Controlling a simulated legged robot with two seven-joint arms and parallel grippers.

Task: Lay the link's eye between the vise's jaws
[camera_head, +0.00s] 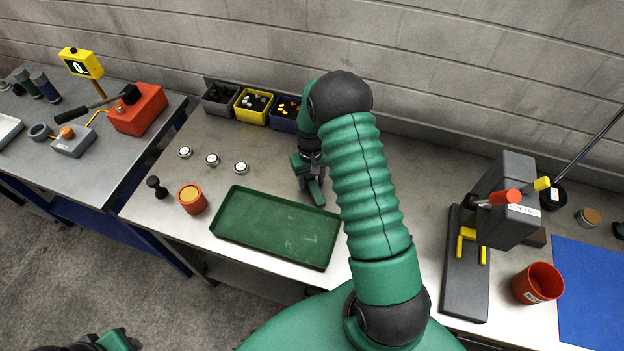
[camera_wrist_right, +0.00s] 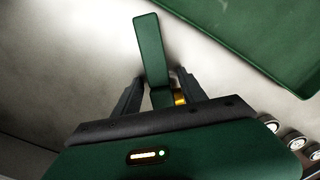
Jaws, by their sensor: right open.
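My right gripper (camera_head: 309,180) is open, pointing down at the table just behind the green tray. In the right wrist view its dark fingers (camera_wrist_right: 158,92) stand on either side of a green bar (camera_wrist_right: 150,50), seemingly the link. A small gold part (camera_wrist_right: 180,97) shows beside the bar's near end; the eye is not clear. In the head view the bar (camera_head: 317,193) shows below the gripper, near the tray's back edge. I cannot identify the vise for sure; a grey upright device (camera_head: 490,215) with red and yellow handles stands right. My left gripper (camera_head: 118,341) shows partly at bottom left, its jaws unclear.
The green tray (camera_head: 275,228) looks empty. Left of it are an orange-red cup (camera_head: 192,199) and silver round pieces (camera_head: 212,160). Small bins (camera_head: 253,106) stand at the back wall. A red cup (camera_head: 538,284) and blue mat (camera_head: 592,290) lie right. My right arm hides the table's middle.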

